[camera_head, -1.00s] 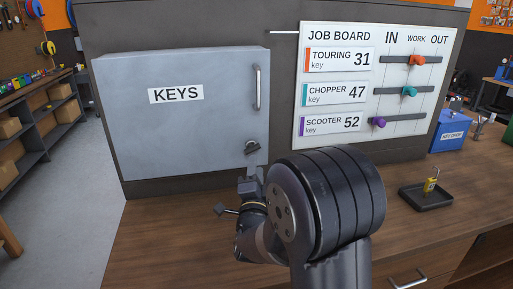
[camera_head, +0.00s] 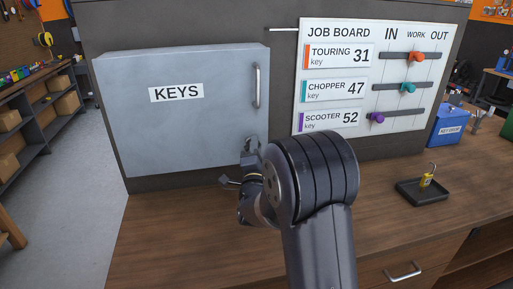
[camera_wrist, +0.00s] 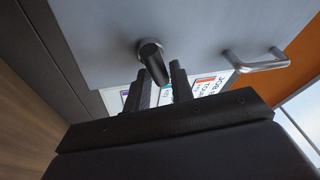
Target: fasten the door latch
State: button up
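The grey key cabinet door (camera_head: 190,125), labelled KEYS, looks closed. Its dark latch is at the door's lower right, mostly hidden behind my gripper (camera_head: 250,148) in the head view. In the wrist view the latch (camera_wrist: 151,57) has a round base on the door and a short dark lever tilted toward my gripper. My gripper (camera_wrist: 160,84) is open, with one finger on each side of the lever's end. A gap shows between the fingers; whether either finger touches the lever I cannot tell.
A bar handle (camera_head: 257,86) is on the door above the latch. The job board (camera_head: 345,75) with coloured sliders is to the right.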

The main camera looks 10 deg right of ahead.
grip_shut()
jog(key=shift+f+n+b, duration=0.15)
jog(key=shift+n+b, duration=0.15)
jog(key=shift+b, duration=0.4)
jog(key=n+y+b, duration=0.3)
jog(key=n+b, duration=0.3)
jog(key=n+y+b, duration=0.3)
jog(key=n+b, duration=0.3)
jog(key=r+n+t+y+b, duration=0.1)
jog(key=n+y+b, duration=0.2)
jog(key=n+b, duration=0.3)
jog(key=shift+a+n+y, duration=0.3)
jog(key=shift+y, duration=0.1)
jog(key=shift+n, duration=0.4)
jog(key=shift+o, duration=1.9)
grip_release()
